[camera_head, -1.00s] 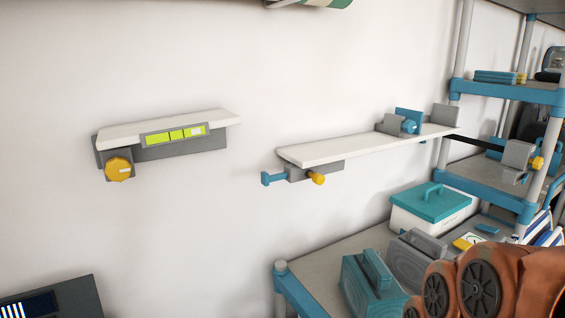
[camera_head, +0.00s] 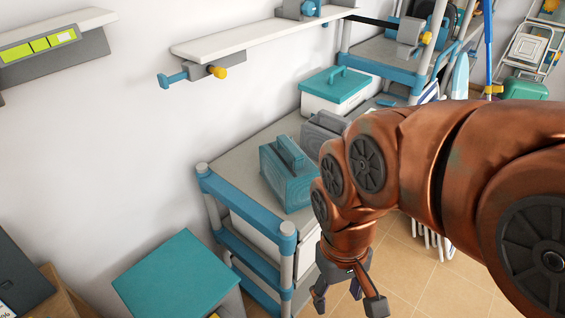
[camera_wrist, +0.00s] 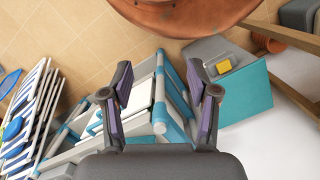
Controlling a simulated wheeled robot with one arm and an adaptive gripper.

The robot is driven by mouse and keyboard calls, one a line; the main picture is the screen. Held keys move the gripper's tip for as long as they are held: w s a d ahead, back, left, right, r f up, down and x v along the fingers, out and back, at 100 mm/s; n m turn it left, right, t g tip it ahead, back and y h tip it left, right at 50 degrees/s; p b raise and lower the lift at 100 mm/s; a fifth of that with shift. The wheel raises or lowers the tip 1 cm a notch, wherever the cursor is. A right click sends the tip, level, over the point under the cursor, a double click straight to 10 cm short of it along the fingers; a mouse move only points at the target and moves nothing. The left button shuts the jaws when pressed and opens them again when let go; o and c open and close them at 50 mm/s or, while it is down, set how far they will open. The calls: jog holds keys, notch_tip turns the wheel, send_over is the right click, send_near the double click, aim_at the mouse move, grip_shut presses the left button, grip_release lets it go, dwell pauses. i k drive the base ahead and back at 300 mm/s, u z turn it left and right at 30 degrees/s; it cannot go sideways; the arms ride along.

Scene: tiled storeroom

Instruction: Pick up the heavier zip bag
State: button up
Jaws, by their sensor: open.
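I cannot make out a zip bag for certain in either view. My gripper (camera_head: 348,300) hangs at the bottom of the head view, over the tiled floor, in front of the shelf rack. In the wrist view my gripper (camera_wrist: 159,88) has its two dark fingers spread apart with nothing between them. Past the fingers I see the rack's blue and white frame (camera_wrist: 170,105).
A teal case (camera_head: 288,180) and a grey case (camera_head: 322,128) stand on the rack's shelf (camera_head: 240,165). A white box with a teal lid (camera_head: 335,85) is behind them. A teal-topped box (camera_head: 180,275) stands left of the rack. Tiled floor (camera_head: 405,270) is open on the right.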

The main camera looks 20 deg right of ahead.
aim_at(287, 171)
jog(key=u, duration=2.5)
jog(key=k, duration=1.05)
jog(key=z, duration=1.35)
jog(key=i, duration=0.5)
jog(key=u, duration=0.05)
